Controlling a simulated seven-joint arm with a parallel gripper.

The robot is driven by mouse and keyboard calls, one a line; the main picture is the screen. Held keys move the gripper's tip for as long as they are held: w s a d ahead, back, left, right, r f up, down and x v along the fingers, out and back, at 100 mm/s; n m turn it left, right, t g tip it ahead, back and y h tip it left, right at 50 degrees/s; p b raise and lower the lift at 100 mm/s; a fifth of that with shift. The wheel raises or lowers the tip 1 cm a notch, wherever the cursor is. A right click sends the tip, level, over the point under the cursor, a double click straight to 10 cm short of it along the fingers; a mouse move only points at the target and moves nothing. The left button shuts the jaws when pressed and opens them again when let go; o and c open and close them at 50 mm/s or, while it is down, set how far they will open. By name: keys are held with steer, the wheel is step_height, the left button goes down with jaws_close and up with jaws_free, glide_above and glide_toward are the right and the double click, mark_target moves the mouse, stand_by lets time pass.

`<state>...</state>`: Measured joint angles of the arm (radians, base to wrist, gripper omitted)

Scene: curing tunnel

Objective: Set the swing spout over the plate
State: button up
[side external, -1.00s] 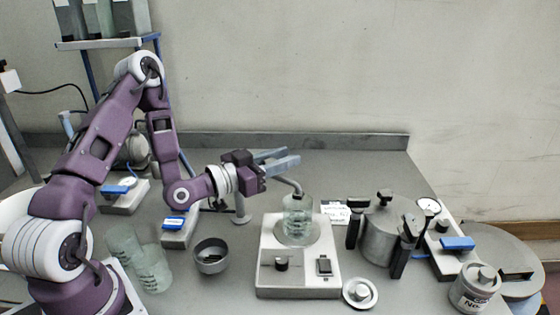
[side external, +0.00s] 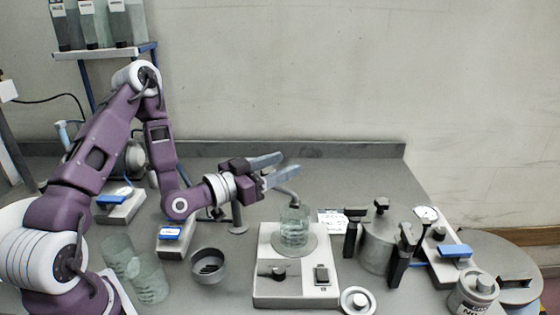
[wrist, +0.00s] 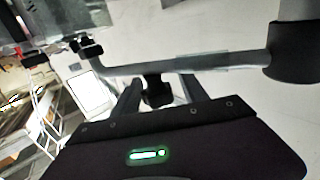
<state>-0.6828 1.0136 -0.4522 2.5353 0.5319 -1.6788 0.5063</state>
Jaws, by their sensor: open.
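The swing spout (side external: 284,190) is a thin grey pipe on a post (side external: 238,218). In the side view its bent end shows just above a glass beaker (side external: 294,228). The beaker stands on the round plate (side external: 272,243) of a white device with a knob and switch. My gripper (side external: 290,166) is open, its two grey fingers pointing right, close to the spout and partly hiding it. In the wrist view, a pipe (wrist: 225,61) crosses in front of my fingers (wrist: 160,90), and a small black knob (wrist: 156,92) shows between them. Contact cannot be told.
A lidded metal pot (side external: 380,240) with black handles stands right of the plate. A dark bowl (side external: 209,266) and glass beakers (side external: 149,277) stand left. A loose ring-shaped part (side external: 357,301) and a labelled canister (side external: 473,292) are at front right.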

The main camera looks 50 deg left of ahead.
step_height(320, 180, up, 10)
stand_by(0.4)
steer(key=shift+f, duration=0.1)
steer(key=s+d+f+g+y, duration=0.1)
steer(key=s+g, duration=0.5)
steer(key=s, duration=0.9)
steer(key=s+d+f+n+g+y, duration=0.1)
steer(key=s+d+g, duration=0.2)
steer(key=s, duration=1.2)
steer(key=g, duration=0.3)
steer(key=shift+s+d+n+y, duration=0.2)
steer(key=shift+d+n+y, duration=0.1)
steer(key=shift+d, duration=0.05)
